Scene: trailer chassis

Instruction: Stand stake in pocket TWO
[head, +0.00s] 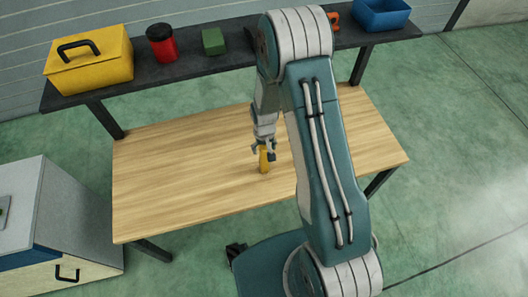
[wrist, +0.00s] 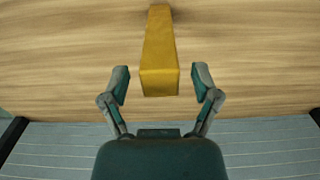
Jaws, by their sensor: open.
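A yellow stake (head: 264,161) stands on the wooden table (head: 180,180), apparently upright, below my gripper in the head view. In the wrist view the stake (wrist: 159,50) runs away from the camera, its near end wide and its far end narrow. My gripper (head: 264,150) is open and points down over the stake. In the wrist view its two fingers (wrist: 160,82) are on either side of the stake's near end, with a gap on both sides. I cannot make out any pocket or number in either view.
A dark shelf (head: 215,66) behind the table holds a yellow toolbox (head: 90,65), a red can (head: 161,46), a green block (head: 213,42) and a blue bin (head: 381,14). A grey cabinet (head: 85,215) stands at left. The table's left half is clear.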

